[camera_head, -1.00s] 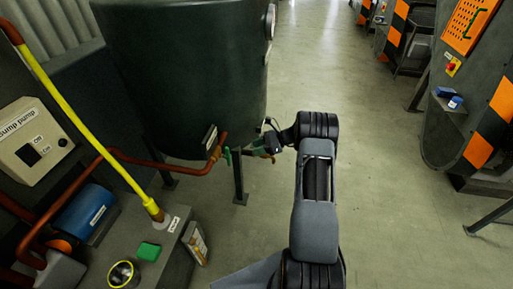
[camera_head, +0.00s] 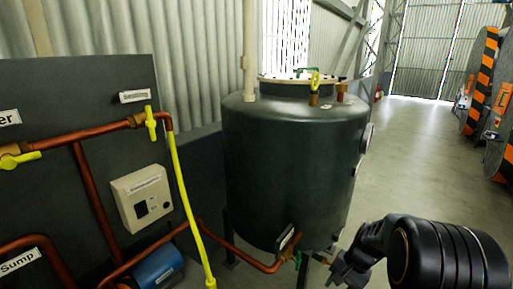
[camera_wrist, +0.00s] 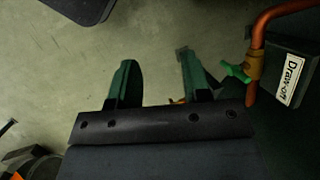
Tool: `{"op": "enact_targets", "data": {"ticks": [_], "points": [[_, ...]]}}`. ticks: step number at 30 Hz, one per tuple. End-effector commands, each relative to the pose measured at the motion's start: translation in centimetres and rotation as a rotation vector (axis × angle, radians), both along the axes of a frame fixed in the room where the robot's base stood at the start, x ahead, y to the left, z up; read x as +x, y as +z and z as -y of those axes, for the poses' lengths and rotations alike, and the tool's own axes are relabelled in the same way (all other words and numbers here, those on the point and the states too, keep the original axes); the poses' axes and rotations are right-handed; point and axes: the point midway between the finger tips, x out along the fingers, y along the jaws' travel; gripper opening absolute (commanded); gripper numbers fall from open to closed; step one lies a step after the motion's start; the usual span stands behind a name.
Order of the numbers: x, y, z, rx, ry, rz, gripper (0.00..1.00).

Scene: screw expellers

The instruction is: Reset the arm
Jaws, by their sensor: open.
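My gripper (camera_head: 338,270) is at the lower right of the head view, beside the base of a dark green tank (camera_head: 290,165). In the wrist view its two green fingers (camera_wrist: 160,80) are spread apart, with grey floor showing between them. A small orange bit shows near the base of the right finger; I cannot tell what it is. My gripper is to the left of a copper pipe (camera_wrist: 257,55) with a green valve handle (camera_wrist: 236,72) in the wrist view. It looks apart from them. My black arm fills the lower right corner of the head view.
A "Draw-off" sign (camera_wrist: 291,80) is beside the pipe. A dark panel (camera_head: 90,90) with copper pipes, yellow-handled valves and a control box (camera_head: 143,198) stands at the left. Open floor (camera_head: 425,150) lies right of the tank. Machines with orange and black stripes (camera_head: 480,80) stand far right.

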Motion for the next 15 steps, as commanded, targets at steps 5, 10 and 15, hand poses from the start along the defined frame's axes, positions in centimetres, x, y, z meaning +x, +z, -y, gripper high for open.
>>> {"op": "enact_targets", "data": {"ticks": [5, 10, 15], "points": [[-4.8, 9.6, -2.3, -0.203, 0.332, 0.164, 0.44], [-8.2, 15.6, -4.0, -0.343, 0.532, 0.302, 0.44], [-10.2, 20.1, -5.5, -0.408, 0.618, 0.416, 0.44]]}}
